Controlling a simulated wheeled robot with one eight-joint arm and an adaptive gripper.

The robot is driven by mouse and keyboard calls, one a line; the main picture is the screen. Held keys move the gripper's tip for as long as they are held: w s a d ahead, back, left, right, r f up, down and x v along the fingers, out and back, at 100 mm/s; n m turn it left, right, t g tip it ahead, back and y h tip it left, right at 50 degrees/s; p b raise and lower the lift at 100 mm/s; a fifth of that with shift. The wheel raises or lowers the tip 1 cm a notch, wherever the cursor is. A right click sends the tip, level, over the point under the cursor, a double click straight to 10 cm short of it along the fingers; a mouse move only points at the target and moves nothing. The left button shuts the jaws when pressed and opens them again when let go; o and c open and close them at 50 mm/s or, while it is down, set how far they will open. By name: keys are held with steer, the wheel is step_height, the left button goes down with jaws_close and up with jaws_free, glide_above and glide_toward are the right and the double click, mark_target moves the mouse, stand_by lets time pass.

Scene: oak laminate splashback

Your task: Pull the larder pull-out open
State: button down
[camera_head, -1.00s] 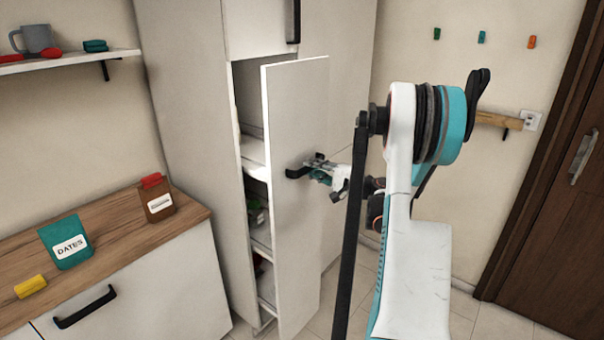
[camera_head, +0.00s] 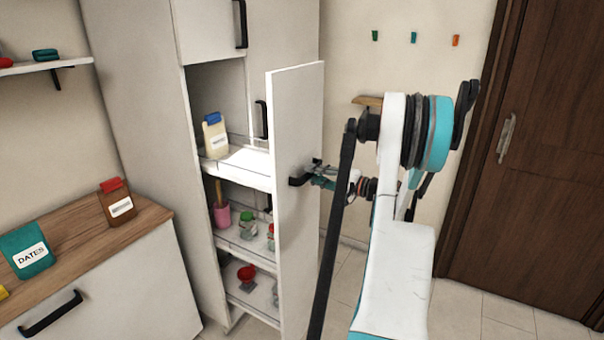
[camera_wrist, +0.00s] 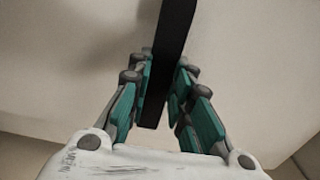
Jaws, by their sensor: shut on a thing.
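The larder pull-out (camera_head: 298,150) stands well out from the tall white cabinet, with its shelves showing at the left of its front panel. Its black handle (camera_head: 298,181) is on the outer face of the panel. My gripper (camera_head: 315,176) is at this handle. In the wrist view the teal-padded fingers of my gripper (camera_wrist: 160,100) are shut on the black handle bar (camera_wrist: 174,40), one on each side. The shelves hold a cream bag (camera_head: 215,137), a pink cup (camera_head: 222,215), green-lidded jars and a red item (camera_head: 246,273).
A wooden counter (camera_head: 75,240) with a teal dates bag (camera_head: 27,252) and a brown bag (camera_head: 117,203) is at the left. A closed brown door (camera_head: 545,150) is at the right. Tiled floor shows between the pull-out and the door.

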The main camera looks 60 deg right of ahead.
steer(key=shift+s+d, duration=0.2)
steer(key=shift+s, duration=2.5)
steer(key=c, duration=1.4)
jaws_free()
steer(key=shift+c, duration=0.2)
steer(key=s+d, duration=0.1)
steer(key=s, duration=1.1)
steer(key=shift+w, duration=0.1)
